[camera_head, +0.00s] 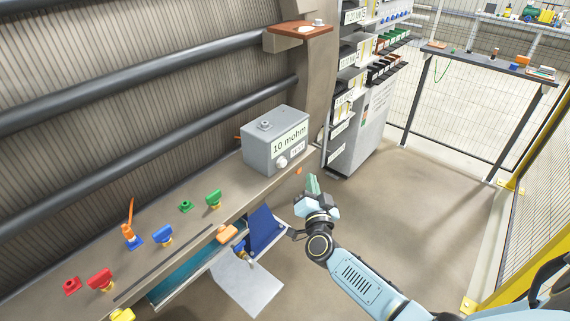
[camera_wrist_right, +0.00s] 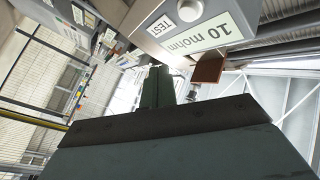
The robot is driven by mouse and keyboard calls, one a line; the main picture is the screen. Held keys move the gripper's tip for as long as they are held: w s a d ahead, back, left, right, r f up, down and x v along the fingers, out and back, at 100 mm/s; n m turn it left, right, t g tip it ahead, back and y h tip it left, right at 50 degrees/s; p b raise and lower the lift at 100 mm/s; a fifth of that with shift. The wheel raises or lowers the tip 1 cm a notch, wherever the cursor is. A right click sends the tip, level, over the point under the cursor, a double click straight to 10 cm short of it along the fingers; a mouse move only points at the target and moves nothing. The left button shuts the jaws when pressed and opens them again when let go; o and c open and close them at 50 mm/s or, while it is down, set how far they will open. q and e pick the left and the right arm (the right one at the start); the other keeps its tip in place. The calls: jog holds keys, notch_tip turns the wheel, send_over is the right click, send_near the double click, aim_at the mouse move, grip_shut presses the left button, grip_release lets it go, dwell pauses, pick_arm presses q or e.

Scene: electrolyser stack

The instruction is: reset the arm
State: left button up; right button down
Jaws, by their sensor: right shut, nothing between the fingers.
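My right gripper (camera_head: 312,186) is in the middle of the head view, in front of the bench and to the lower right of the grey 10 mohm box (camera_head: 276,140). Its fingers are together and empty, pointing up in the picture and touching nothing that I can see. My left gripper is not in view.
The bench (camera_head: 190,240) carries red connectors (camera_head: 100,279), blue ones (camera_head: 162,235) and green ones (camera_head: 213,199). An open drawer (camera_head: 195,270) juts out below. A grey cabinet (camera_head: 362,120) stands behind. The floor (camera_head: 400,210) to the right is clear up to the yellow-framed fence (camera_head: 545,170).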

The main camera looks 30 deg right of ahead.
jog(key=s+a+f+n+g+y+b, duration=0.1)
jog(key=s+a+f+n+g+y, duration=0.15)
jog(key=s+f, duration=0.6)
jog(key=s+a+f+n+g+y+b, duration=0.1)
jog(key=s+a+f+n+g+y, duration=0.2)
jog(key=f, duration=1)
jog(key=s+a+f+n+g+y+b, duration=0.25)
jog(key=s+f+n, duration=0.3)
jog(key=f, duration=0.55)
jog(key=s+f+n+g, duration=0.1)
jog(key=s+f+g, duration=0.2)
jog(key=s, duration=0.7)
jog(key=s+a+f+n+g+b, duration=0.1)
jog(key=s+f+g, duration=0.2)
jog(key=s+f, duration=0.5)
jog(key=s+f+n+g, duration=0.1)
jog(key=s+f+g, duration=0.2)
jog(key=s, duration=1.1)
notch_tip(320, 180, down, 3)
jog(key=shift+s+a+r+b, duration=0.15)
jog(key=shift+s+a+b, duration=0.1)
jog(key=shift+b, duration=0.15)
